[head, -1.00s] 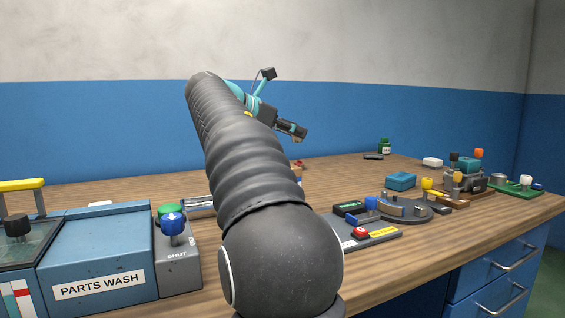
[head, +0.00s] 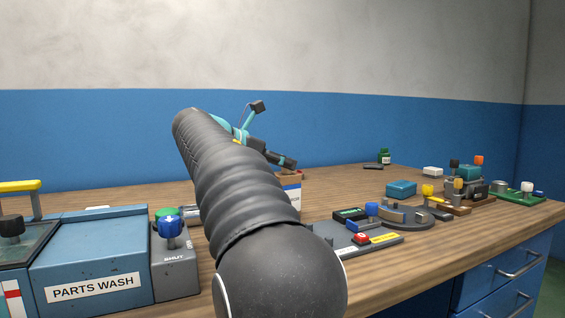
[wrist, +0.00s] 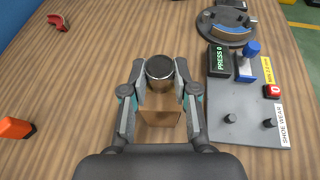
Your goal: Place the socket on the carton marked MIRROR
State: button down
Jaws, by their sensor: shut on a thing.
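In the wrist view my gripper (wrist: 161,76) is shut on the socket (wrist: 160,67), a short upright metal cylinder with a dark top. A brown carton (wrist: 160,117) shows below and between the fingers, nearer the palm than the socket. I cannot tell the gap between them. The socket is not clear there.
A grey panel (wrist: 230,120) with pegs and a red button lies right of the carton, with a round grey fixture (wrist: 228,25) beyond. A red part (wrist: 59,22) lies far left, an orange one (wrist: 15,128) near left. The bench between is clear.

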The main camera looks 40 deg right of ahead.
jog(key=c, duration=0.9)
grip_release()
jog(key=shift+a+r, duration=0.2)
jog(key=shift+r, duration=0.05)
jog(key=p+v, duration=0.2)
jog(key=v, duration=0.9)
jog(key=shift+a, duration=0.3)
